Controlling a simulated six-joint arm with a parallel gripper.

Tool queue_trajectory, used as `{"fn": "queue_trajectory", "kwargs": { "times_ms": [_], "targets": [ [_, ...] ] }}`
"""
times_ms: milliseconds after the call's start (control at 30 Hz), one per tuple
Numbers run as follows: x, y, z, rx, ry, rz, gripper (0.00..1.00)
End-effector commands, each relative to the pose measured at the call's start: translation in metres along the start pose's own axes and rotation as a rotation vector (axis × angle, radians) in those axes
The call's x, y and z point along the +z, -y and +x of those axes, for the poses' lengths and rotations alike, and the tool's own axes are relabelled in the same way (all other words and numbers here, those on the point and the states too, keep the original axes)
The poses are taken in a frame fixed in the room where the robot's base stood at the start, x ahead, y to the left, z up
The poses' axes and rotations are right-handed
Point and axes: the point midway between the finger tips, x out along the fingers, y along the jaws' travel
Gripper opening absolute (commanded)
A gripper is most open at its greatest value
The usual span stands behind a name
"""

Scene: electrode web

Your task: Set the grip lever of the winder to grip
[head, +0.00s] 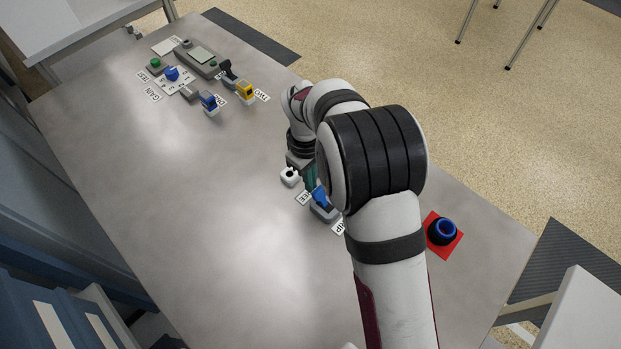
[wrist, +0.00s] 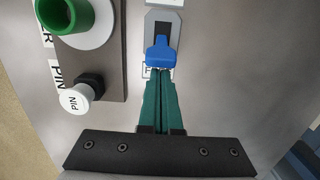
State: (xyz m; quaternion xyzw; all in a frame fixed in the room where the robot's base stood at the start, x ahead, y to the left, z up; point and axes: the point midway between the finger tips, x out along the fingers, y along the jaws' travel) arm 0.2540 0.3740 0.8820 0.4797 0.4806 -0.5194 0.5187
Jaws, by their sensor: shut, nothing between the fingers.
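The blue grip lever (head: 319,195) stands on a small grey base (head: 326,213) in the head view. In the wrist view the lever (wrist: 161,52) leans toward my gripper, with its dark slot showing behind it. A label ending in "IP" (head: 338,227) lies at the far end of the base, and a partly hidden label (head: 304,198) at the handle end. My gripper (wrist: 160,72) has its teal fingers shut and empty, tips right at the lever's handle; whether they touch I cannot tell. In the head view my arm hides most of the gripper.
A plate with a green ring (wrist: 65,14) and a white PIN knob (wrist: 76,98) sits left of the lever in the wrist view. A dark blue round part (head: 443,231) stands on a red square. Several controls crowd the table's far end; its left middle is clear.

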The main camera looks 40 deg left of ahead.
Motion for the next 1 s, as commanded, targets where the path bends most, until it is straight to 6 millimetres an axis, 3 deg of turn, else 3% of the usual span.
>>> {"fn": "queue_trajectory", "kwargs": {
  "times_ms": [1000],
  "targets": [
    [0.021, 0.0, -0.008, 0.002, -0.253, 0.002, 0.0]
  ]
}}
